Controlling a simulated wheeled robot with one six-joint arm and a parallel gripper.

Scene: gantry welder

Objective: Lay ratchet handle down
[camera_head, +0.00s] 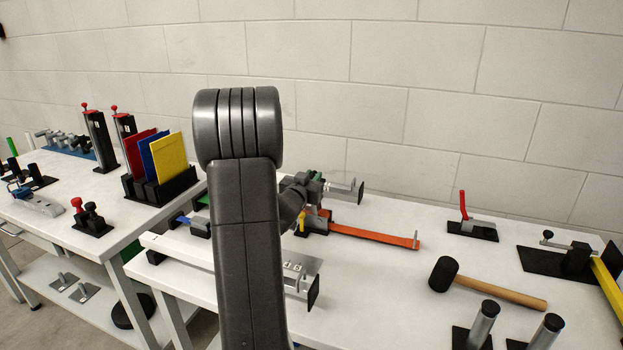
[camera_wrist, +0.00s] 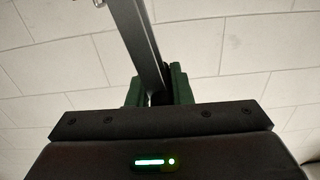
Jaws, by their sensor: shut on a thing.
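The ratchet is at the left end of the orange strap (camera_head: 375,236) on the white table, behind my arm in the head view. My gripper (camera_head: 314,178) is just above that spot, and its dark wrist hides most of the ratchet. In the wrist view, my gripper's green fingers (camera_wrist: 154,84) are shut on a grey metal bar, the ratchet handle (camera_wrist: 138,38). The handle runs up and left out of that picture, with the wall behind it. Its angle to the strap is hidden in the head view.
A mallet (camera_head: 490,285) and a red-handled clamp (camera_head: 470,223) lie to the right. Metal posts (camera_head: 483,325) stand at front right. A grey plate with a black end (camera_head: 313,292) is near the front edge. The table between strap and mallet is clear.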

